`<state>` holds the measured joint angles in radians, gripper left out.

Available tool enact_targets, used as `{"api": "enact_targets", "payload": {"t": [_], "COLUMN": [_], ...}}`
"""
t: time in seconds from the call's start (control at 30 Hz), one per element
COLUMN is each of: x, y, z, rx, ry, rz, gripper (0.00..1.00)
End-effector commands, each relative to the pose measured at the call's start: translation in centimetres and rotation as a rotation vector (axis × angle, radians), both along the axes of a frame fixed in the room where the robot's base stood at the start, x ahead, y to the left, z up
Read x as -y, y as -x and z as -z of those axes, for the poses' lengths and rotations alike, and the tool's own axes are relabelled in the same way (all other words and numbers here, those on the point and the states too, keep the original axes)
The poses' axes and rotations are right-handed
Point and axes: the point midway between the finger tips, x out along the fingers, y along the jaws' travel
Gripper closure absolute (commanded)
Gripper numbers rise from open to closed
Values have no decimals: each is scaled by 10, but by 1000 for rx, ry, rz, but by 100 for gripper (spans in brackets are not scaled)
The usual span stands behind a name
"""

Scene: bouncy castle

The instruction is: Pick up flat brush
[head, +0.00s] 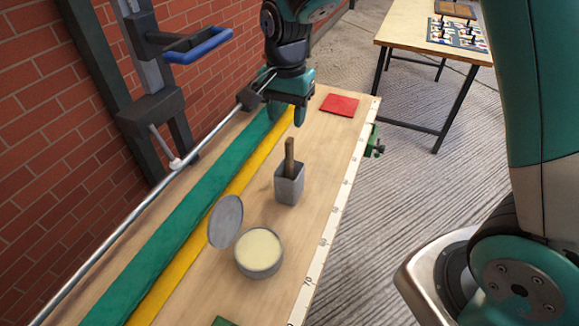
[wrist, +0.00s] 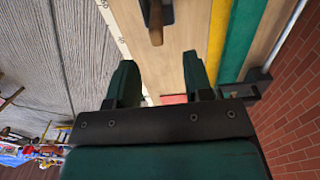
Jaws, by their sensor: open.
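The flat brush shows as a wooden handle (head: 289,152) standing up out of a grey square holder (head: 289,187) on the workbench. Its bristle end is hidden inside the holder. In the wrist view the handle (wrist: 156,24) is at the top, beyond the fingertips, with part of the holder (wrist: 167,12) beside it. My gripper (head: 286,112) is open and empty, pointing down over the bench, farther along it than the holder. In the wrist view my gripper (wrist: 160,66) shows its two fingers apart with nothing between them, clear of the handle.
An open tin (head: 259,252) of pale contents and its upright grey lid (head: 226,221) stand nearer on the bench. A red square (head: 339,105) lies at the far end. Green (head: 180,235) and yellow (head: 195,250) strips and a metal rod run along the wall side.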

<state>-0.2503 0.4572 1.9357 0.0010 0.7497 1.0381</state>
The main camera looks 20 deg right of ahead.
Motion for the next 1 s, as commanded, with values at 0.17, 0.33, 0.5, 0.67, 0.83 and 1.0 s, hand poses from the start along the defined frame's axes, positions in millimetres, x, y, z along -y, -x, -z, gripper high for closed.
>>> {"api": "enact_targets", "payload": {"t": [0.17, 0.33, 0.5, 0.67, 0.83, 1.0], "x": [0, 0, 5, 8, 7, 7], "y": [1, 1, 1, 1, 0, 0], "z": [34, 49, 64, 90, 101, 101], "rx": [-4, -1, -4, -4, 1, 1], "ry": [1, 0, 0, 1, 1, 0], "rz": [-2, -2, -2, -4, -4, -4], "gripper": [53, 53, 53, 53, 53, 53]}}
